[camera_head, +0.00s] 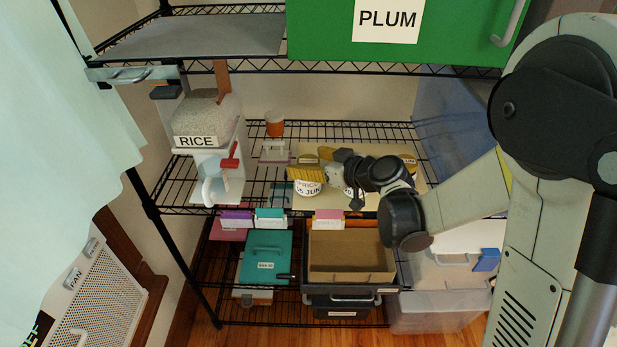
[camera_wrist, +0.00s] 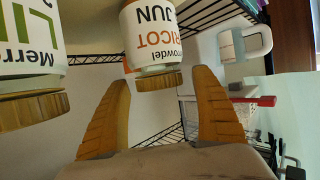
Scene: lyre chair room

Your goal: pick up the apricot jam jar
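The apricot jam jar (camera_head: 307,188) stands on the middle wire shelf, with a white label reading apricot and a date in June. In the wrist view the apricot jar (camera_wrist: 150,35) shows its orange lettering and gold lid. My gripper (camera_head: 310,163) is at the jar's top. Its two yellow ridged fingers are spread, one on each side of the lid, in the wrist view (camera_wrist: 163,80). Gaps show between fingers and lid there. In the head view the near finger hides part of the jar. A jar with green lettering (camera_wrist: 30,50) stands beside it, outside the fingers.
A rice container (camera_head: 205,120) and a white mug-like item (camera_head: 212,190) stand left on the shelf. An orange jar (camera_head: 274,124) is at the back. A green plum bin (camera_head: 310,35) sits on the shelf above. Teal and brown boxes (camera_head: 350,255) are below.

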